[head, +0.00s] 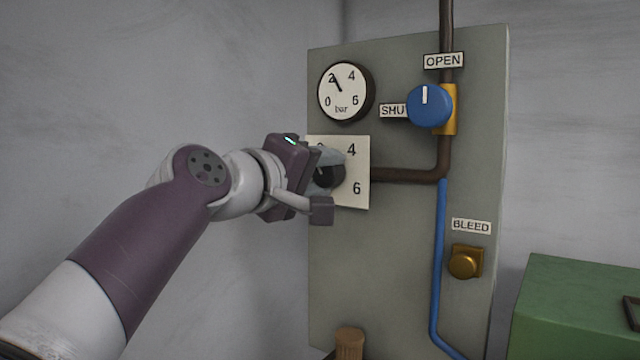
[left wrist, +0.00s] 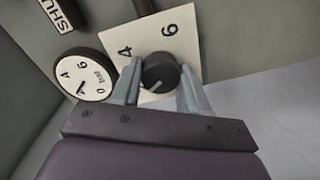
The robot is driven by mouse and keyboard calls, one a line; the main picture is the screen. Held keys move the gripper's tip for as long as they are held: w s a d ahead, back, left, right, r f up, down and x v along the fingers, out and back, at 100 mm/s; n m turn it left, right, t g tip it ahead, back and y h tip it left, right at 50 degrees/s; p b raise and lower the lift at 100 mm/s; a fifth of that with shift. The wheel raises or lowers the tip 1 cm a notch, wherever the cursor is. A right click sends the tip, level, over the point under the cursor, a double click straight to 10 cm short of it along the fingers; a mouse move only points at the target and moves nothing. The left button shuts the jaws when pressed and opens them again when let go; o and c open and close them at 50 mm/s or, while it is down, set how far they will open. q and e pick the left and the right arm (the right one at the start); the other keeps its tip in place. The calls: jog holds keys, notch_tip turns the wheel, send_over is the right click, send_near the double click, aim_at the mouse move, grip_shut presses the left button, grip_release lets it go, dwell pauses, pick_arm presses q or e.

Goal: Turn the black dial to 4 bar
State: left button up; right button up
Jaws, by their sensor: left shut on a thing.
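The black dial (head: 323,177) sits on a white scale plate (head: 356,186) with 4 at upper right and 6 at lower right. My left gripper (head: 328,170) covers the plate's left part in the head view. In the left wrist view the dial (left wrist: 160,72) is between the two fingers of my left gripper (left wrist: 158,88), which is shut on it. The dial's white mark points away from the 6, down and left in that view. The round bar gauge (head: 345,92) above has its needle near 2. My right gripper is not in view.
A blue valve knob (head: 428,105) has its white mark upright, towards the OPEN label (head: 443,61). A brass bleed knob (head: 465,263) is lower right on the grey panel (head: 400,290). A green box (head: 575,310) stands at the right. Left of the panel is bare wall.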

pick_arm(q)
jog(key=m+b, duration=0.1)
jog(key=m, duration=0.2)
jog(key=shift+f+m, duration=0.1)
jog(key=shift+m, duration=0.3)
jog(key=m+b, duration=0.1)
jog(key=m, duration=0.2)
jog(key=m+b, duration=0.1)
jog(key=m, duration=0.2)
jog(key=shift+d+m, duration=0.1)
jog(key=shift+m, duration=0.3)
jog(key=shift+m+t+b, duration=0.3)
jog(key=shift+m+b, duration=0.1)
jog(key=shift+m, duration=1.1)
jog(key=o, duration=1)
jog(key=shift+o, duration=0.2)
